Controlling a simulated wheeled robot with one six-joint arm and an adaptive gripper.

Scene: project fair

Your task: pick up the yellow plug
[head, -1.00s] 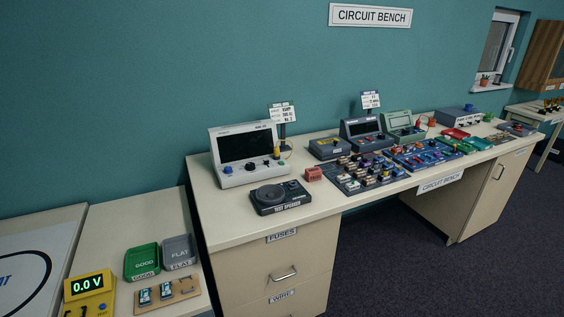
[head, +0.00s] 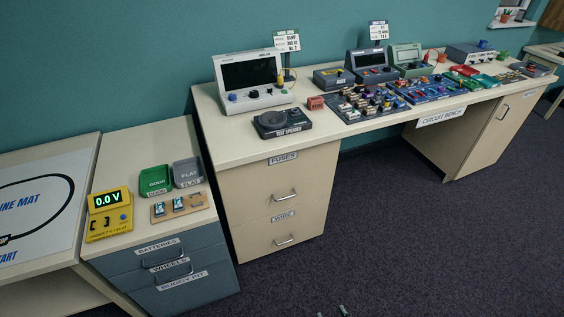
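A small yellow plug (head: 280,79) shows at the right front of the large white instrument with a dark screen (head: 250,82) on the circuit bench. It looks upright against the instrument's front, with a dark part by it; whether it sits in a socket is too small to tell. My gripper (head: 332,312) shows only as two fingertips at the bottom edge, over the floor. The tips are apart with nothing visible between them. It is far from the plug, and the rest of it is out of frame.
A black round-dial device (head: 282,121) and a red block (head: 315,103) stand near the instrument on the bench (head: 238,147). Boards with several colourful parts lie to the right. A lower cabinet with a yellow meter (head: 109,213) stands left. The dark carpet (head: 400,240) in front is clear.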

